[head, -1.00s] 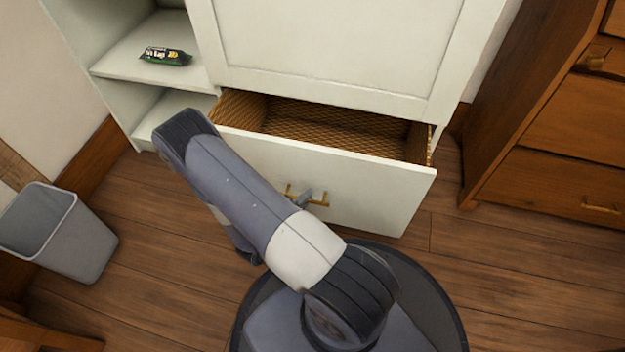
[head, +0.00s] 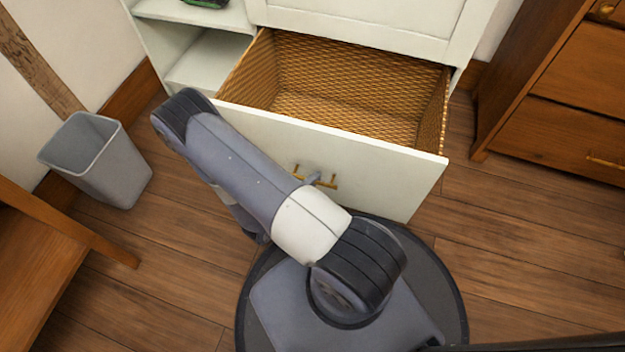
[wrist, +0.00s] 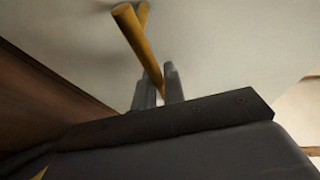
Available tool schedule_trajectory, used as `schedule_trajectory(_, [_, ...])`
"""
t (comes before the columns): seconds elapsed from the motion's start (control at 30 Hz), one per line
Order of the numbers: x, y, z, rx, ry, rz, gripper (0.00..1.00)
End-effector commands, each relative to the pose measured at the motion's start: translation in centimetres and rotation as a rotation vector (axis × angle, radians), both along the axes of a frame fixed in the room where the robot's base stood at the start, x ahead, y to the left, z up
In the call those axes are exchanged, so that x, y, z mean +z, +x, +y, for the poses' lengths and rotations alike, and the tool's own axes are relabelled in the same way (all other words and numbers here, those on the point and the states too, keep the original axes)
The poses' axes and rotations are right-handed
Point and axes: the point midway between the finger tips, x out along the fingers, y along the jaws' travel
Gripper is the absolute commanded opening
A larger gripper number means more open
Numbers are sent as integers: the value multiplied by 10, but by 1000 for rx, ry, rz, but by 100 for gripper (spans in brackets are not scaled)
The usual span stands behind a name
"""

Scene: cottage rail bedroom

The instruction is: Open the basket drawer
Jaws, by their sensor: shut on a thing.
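The basket drawer (head: 390,175) has a white front and a woven wicker inside, and it stands well out of the white cabinet (head: 375,22). Its inside looks empty where I can see it. A brass bar handle (head: 328,183) sits on the drawer front. My gripper (head: 313,179) is at the handle, partly hidden by my arm in the head view. In the wrist view the two fingers of my gripper (wrist: 158,88) are closed around the brass handle (wrist: 134,35), in front of the pale drawer front (wrist: 225,50).
A grey waste bin (head: 100,165) stands at the left by the wall. A wooden piece of furniture (head: 45,250) is at the lower left. A wooden chest of drawers (head: 560,110) stands at the right. Bare wooden floor (head: 490,240) lies right of the drawer.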

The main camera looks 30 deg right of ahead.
Motion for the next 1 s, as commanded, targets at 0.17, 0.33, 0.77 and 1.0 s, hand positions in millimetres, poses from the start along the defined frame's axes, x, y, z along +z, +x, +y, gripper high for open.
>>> schedule_trajectory(0.17, [0,0,0,-2,1,0,0])
schedule_trajectory(0.33, [0,0,0,-1,1,0,20])
schedule_trajectory(0.77, [0,0,1,1,0,0,32])
schedule_trajectory(1.0, [6,-5,21,6,0,0,32])
